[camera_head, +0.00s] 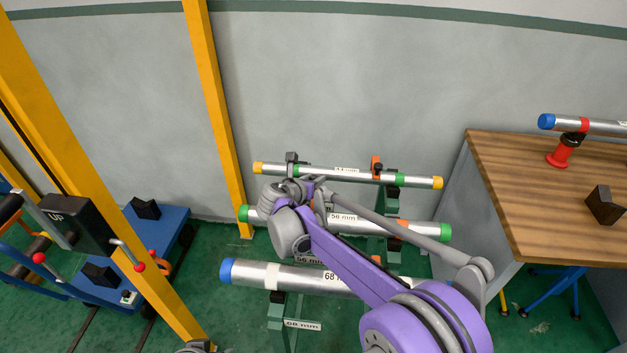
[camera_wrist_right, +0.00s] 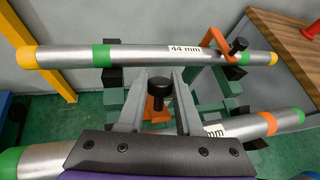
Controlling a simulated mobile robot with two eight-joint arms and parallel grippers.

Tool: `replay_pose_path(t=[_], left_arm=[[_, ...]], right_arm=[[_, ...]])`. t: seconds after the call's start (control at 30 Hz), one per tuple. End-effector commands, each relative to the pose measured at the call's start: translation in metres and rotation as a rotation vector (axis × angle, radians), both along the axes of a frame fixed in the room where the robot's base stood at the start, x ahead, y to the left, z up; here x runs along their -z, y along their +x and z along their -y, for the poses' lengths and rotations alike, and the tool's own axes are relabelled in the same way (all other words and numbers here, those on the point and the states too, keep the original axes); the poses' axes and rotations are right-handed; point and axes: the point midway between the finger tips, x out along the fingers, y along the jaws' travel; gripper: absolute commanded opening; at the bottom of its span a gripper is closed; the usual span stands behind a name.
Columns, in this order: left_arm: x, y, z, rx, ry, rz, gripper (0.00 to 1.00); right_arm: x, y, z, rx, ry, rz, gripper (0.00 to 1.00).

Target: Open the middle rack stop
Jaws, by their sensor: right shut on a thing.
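The middle rack stop is an orange bracket (camera_wrist_right: 156,112) with a black knob (camera_wrist_right: 158,87), in the centre of the right wrist view. My right gripper (camera_wrist_right: 159,85) is shut on the black knob, one grey finger on each side. The stop's lower part is hidden behind the gripper body. The stop is at the middle pipe (camera_head: 362,221), labelled 56 mm, with green ends. In the head view my right gripper (camera_head: 318,200) is over this pipe, and my purple arm hides the stop.
The 44 mm pipe (camera_head: 335,173) lies behind, with its own orange stop (camera_head: 376,165). The 68 mm pipe (camera_head: 265,273) lies in front. A wooden table (camera_head: 510,180) stands right, yellow posts (camera_head: 214,110) left, and a blue cart (camera_head: 165,228) far left.

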Motion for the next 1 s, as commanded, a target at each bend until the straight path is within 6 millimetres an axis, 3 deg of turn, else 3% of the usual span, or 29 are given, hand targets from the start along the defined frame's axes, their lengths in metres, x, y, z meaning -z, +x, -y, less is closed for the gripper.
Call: replay_pose_path(t=[0.1,0.13,0.27,0.67,1.0], left_arm=[[0.0,0.0,0.0,0.0,0.0,0.0,0.5],[0.0,0.0,0.0,0.0,0.0,0.0,0.5],[0.0,0.0,0.0,0.0,0.0,0.0,0.5],[0.0,0.0,0.0,0.0,0.0,0.0,0.5],[0.001,0.0,0.0,0.0,0.0,-0.001,0.5]], right_arm=[[0.0,0.001,0.0,0.0,0.0,0.002,0.0],[0.0,0.001,0.0,0.001,0.001,0.003,0.39],[0.0,0.0,0.0,0.0,0.0,0.001,0.63],[-0.003,-0.006,-0.004,-0.001,0.0,0.0,0.64],[-0.033,-0.056,-0.031,-0.003,0.0,0.001,0.64]])
